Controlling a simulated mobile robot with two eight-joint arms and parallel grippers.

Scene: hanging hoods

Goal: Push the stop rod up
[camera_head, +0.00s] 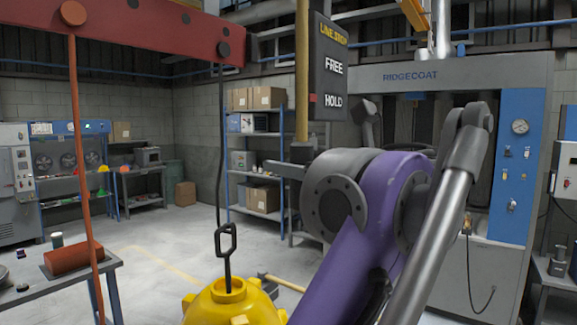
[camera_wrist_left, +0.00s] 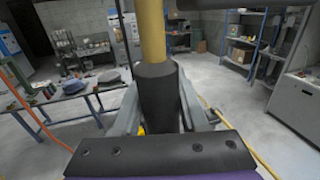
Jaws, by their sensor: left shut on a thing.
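The stop rod (camera_head: 302,70) is a yellow upright pole with a dark sleeve at its lower end. It stands beside a dark sign (camera_head: 333,70) reading LINE STOP, FREE and HOLD, with a small red mark at the sign's left edge near HOLD. My left gripper (camera_head: 300,158) is at the dark sleeve, partly hidden by my purple arm. In the left wrist view, the rod (camera_wrist_left: 152,30) runs up out of the picture, and my left gripper (camera_wrist_left: 160,105) is shut on its dark sleeve, one finger on each side. My right gripper is out of view.
A yellow hood (camera_head: 232,305) hangs low on a dark hook and rod, left of my arm. A red beam (camera_head: 130,30) crosses overhead, with a thin red bar hanging down. A workbench (camera_head: 60,280) stands at left. A grey-blue RIDGECOAT booth (camera_head: 450,90) stands behind.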

